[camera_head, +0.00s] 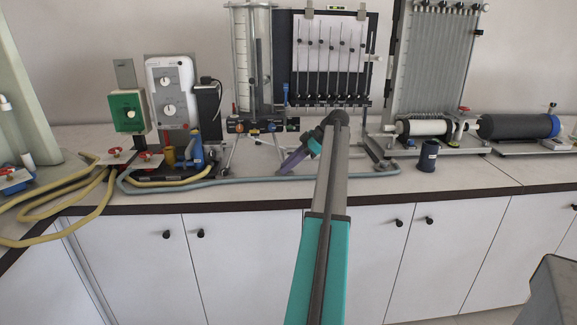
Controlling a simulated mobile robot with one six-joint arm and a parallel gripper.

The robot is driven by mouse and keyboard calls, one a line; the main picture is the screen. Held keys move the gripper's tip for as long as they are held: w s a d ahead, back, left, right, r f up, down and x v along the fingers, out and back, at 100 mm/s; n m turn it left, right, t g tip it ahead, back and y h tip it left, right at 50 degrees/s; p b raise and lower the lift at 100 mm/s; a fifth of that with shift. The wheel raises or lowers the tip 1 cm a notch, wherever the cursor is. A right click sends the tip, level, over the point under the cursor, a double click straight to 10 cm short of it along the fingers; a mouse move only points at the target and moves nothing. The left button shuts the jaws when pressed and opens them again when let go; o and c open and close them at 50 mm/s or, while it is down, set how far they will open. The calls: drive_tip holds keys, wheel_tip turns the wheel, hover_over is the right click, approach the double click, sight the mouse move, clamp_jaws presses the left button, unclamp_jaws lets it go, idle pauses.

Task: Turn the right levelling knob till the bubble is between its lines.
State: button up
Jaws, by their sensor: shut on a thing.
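The manometer board (330,45) stands upright at the back of the bench, with a white panel and several dark vertical tubes. A small spirit level (338,8) sits at its top edge; its bubble is too small to read against the lines. My arm reaches up the middle of the view and bends down to the left. My gripper (286,167), at the purple end of the arm, is low in front of the board, close to the bench top. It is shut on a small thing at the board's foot. The fingertips and the levelling knob are too small or hidden to make out.
A grey hose (230,181) runs along the bench front below my gripper. A tall tank (252,60) stands left of the board, a grey tube panel (432,65) right of it. A dark cup (428,157) stands on the right. Yellow hoses (60,205) lie at left.

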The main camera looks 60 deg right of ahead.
drive_tip(key=shift+w, duration=0.1)
drive_tip(key=o, duration=1)
drive_tip(key=shift+o, duration=0.2)
drive_tip(key=p+v, duration=0.7)
drive_tip(key=v, duration=0.6)
drive_tip(key=shift+s+d+r, duration=0.15)
drive_tip(key=shift+s+r, duration=0.05)
drive_tip(key=shift+r, duration=0.1)
drive_tip(key=shift+r, duration=0.1)
